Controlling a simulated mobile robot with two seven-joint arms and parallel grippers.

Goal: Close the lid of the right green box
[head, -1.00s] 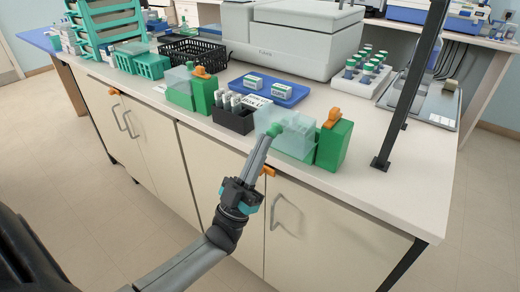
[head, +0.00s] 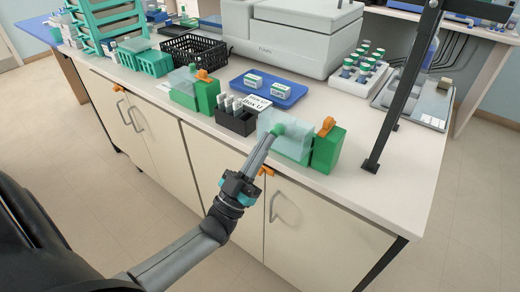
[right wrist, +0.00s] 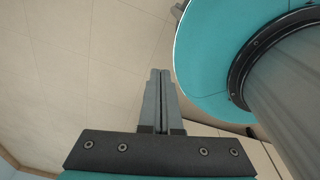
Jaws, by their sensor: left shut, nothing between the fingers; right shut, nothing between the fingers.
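The right green box (head: 327,150) stands near the counter's front edge, with an orange latch on its green end. Its translucent pale lid part (head: 293,147) extends to the left of the green end; I cannot tell how far it is closed. My left gripper (head: 272,138) is shut and empty, its fingertips at the left part of the translucent piece, overlapping it in the head view. Whether they touch is unclear. My right gripper (right wrist: 161,73) is shut and empty in the right wrist view, with floor behind it.
A similar green box (head: 207,95) stands farther left. A black slide holder (head: 236,124) and a blue tray (head: 288,99) with small boxes are close to the right box. A black post (head: 388,130) rises at right. Counter front right of the box is clear.

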